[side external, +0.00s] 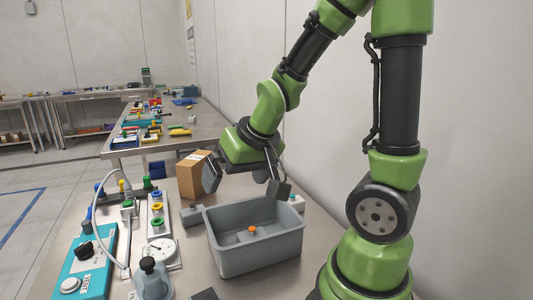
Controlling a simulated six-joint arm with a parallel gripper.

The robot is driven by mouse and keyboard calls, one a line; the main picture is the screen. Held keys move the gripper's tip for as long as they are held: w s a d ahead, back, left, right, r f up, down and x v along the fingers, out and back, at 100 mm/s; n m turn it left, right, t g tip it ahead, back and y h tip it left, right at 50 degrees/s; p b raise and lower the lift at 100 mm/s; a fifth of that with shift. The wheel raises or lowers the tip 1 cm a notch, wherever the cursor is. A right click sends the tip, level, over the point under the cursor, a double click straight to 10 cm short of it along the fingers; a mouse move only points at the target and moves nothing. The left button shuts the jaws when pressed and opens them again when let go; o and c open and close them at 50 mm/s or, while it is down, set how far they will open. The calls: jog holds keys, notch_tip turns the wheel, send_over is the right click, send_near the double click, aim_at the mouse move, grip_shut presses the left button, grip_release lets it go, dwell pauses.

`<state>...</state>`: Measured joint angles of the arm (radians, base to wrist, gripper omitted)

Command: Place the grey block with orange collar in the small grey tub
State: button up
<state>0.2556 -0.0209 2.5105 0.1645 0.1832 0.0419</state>
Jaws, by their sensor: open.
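The small grey tub (235,261) stands on the steel table in front of my arm. An orange spot (252,229), apparently the collar of the grey block, shows inside the tub near its middle. The block's grey body blends with the tub, so its outline and tilt are hard to tell. My gripper (246,183) is above the tub's far side, its two dark fingers spread wide apart with nothing between them. It is clear of the orange collar.
A cardboard box (190,178) stands behind the tub. A teal control box (88,265), a dial gauge (161,251), a grey bottle-like part (151,279) and a panel with coloured knobs (157,215) crowd the left side. A wall lies to the right.

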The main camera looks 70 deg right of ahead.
jog(key=s+a+r+n+t+y, duration=0.1)
jog(key=s+a+r+n+y, duration=0.1)
jog(key=s+a+r, duration=0.6)
jog(key=shift+s+a+r+t+y, duration=0.2)
jog(key=shift+s+r+t+y, duration=0.1)
jog(key=shift+s+r+y, duration=0.4)
